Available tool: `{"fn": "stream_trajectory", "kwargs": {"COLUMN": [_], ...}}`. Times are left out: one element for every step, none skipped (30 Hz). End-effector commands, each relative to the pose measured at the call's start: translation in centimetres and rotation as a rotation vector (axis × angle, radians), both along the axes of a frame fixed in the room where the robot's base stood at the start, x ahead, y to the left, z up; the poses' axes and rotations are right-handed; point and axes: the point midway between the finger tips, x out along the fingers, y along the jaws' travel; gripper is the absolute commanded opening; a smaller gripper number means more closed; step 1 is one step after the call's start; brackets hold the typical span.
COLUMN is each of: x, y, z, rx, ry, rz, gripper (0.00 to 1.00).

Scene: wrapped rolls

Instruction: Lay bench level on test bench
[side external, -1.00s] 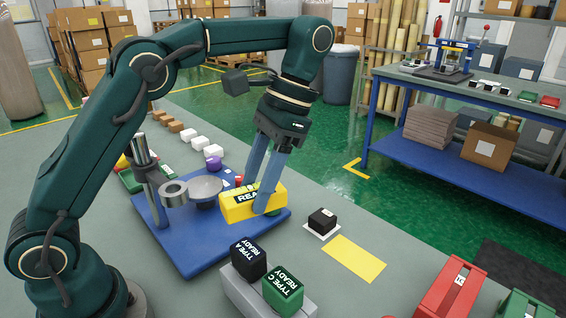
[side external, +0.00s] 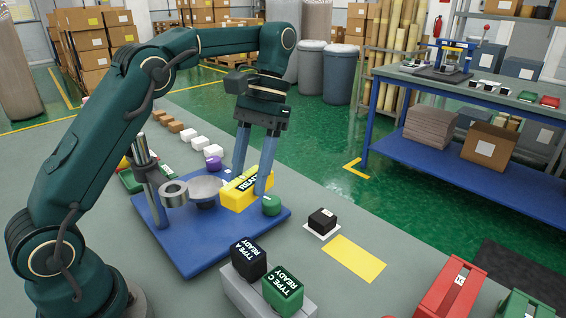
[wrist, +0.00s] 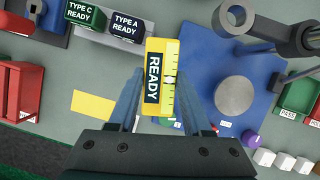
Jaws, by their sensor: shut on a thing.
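The bench level is a yellow block (side external: 236,197) marked READY, with a pale yellow-green strip along it in the wrist view (wrist: 170,60). My gripper (side external: 251,182) is shut on it, one finger at each side. The wrist view also shows my gripper (wrist: 161,85) with the block between its fingers. The test bench looks to be the blue base plate (side external: 195,255) with a post and a round grey disc (side external: 207,188). The block is at the plate's right side, beside the disc. I cannot tell whether its underside touches the plate.
A green knob (side external: 271,205) stands close to the block. Black TYPE A (side external: 248,259) and green TYPE C (side external: 283,287) blocks sit on a grey stand in front. A small black block (side external: 322,220) and a yellow patch (side external: 355,259) lie to the right.

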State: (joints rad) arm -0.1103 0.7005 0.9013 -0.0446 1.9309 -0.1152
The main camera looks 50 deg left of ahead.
Motion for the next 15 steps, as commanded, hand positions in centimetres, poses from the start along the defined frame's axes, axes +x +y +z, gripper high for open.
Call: {"fn": "stream_trajectory", "kwargs": {"x": [0.9, 1.5, 2.1, 2.6, 3.0, 3.5, 3.7, 4.0, 4.4, 4.6, 4.8, 5.0, 5.2, 5.3, 5.5], "y": [-0.6, -1.0, -1.5, -1.8, -2.1, -2.6, -2.8, -3.0, -3.3, -3.5, -3.7, -3.9, -4.1, -4.1, -4.3], "z": [-0.7, -1.1, -1.4, -1.7, -2.0, -2.3, -2.4, -2.6, -2.8, -2.9, -3.0, -3.2, -3.3, -3.4, -3.5], "rx": [-0.001, 0.000, -0.001, -0.002, -0.001, -0.002, -0.001, -0.001, -0.001, -0.001, -0.001, -0.001, -0.001, -0.001, 0.000], "ry": [0.003, 0.003, 0.002, 0.002, 0.002, 0.002, 0.002, 0.002, 0.002, 0.001, 0.001, 0.001, 0.001, 0.000, 0.000], "rz": [0.059, 0.100, 0.152, 0.189, 0.222, 0.265, 0.290, 0.314, 0.347, 0.364, 0.382, 0.407, 0.425, 0.435, 0.451], "gripper": [0.00, 0.00, 0.00, 0.00, 0.00, 0.00, 0.00, 0.00, 0.00, 0.00, 0.00, 0.00, 0.00, 0.00, 0.00]}}
